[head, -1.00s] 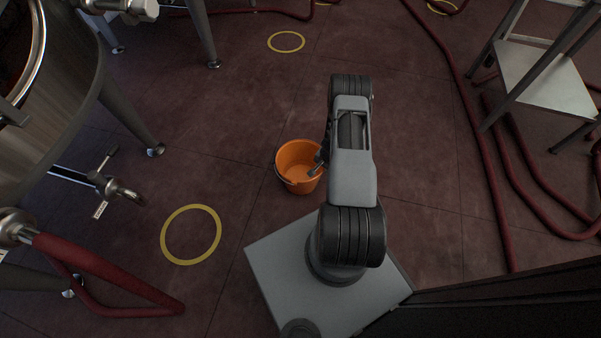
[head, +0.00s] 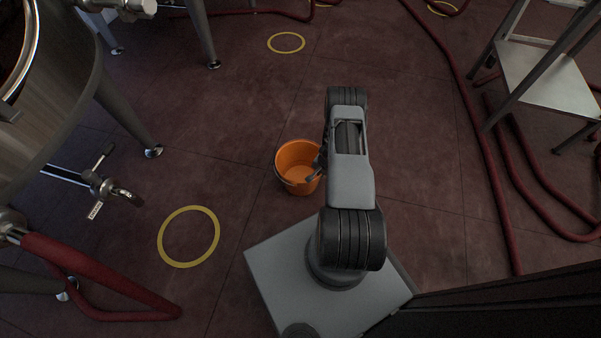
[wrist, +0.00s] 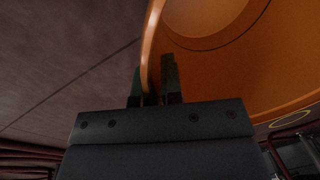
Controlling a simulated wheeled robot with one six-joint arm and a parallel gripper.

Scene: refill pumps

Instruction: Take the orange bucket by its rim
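The orange bucket (head: 290,156) stands upright on the floor just left of my arm in the head view. In the wrist view the bucket (wrist: 225,75) fills the upper right, and its rim runs down between my two fingers. My gripper (wrist: 152,68) is open astride the rim, one finger outside the wall and one inside, with a small gap visible between them. In the head view my gripper (head: 315,170) is at the bucket's right edge, partly hidden by my arm.
A steel tank (head: 60,110) with legs and a valve (head: 108,187) stands at the left. Yellow rings (head: 189,237) mark the floor. Red hoses (head: 487,160) and a metal stand (head: 545,78) are at the right. Floor beyond the bucket is clear.

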